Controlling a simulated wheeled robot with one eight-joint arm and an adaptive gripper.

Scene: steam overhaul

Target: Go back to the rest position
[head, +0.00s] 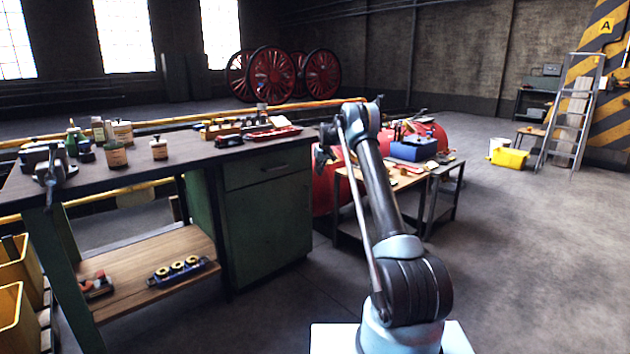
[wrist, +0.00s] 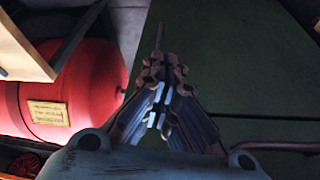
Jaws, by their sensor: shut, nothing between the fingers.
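My gripper (wrist: 160,68) shows in the wrist view with its fingers drawn together and nothing between them. It points toward the green side of the workbench cabinet (wrist: 240,60), with the red tank (wrist: 95,85) to its left. In the head view my arm rises from its base at the lower middle and reaches forward, ending near the right end of the workbench (head: 230,152).
The workbench carries tins, a vise (head: 48,170) and tools. A smaller table (head: 405,182) with a blue box (head: 413,148) stands behind my arm. Yellow bins (head: 18,300) are at the lower left. The floor on the right is clear up to a yellow container (head: 509,158) and a ladder (head: 575,120).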

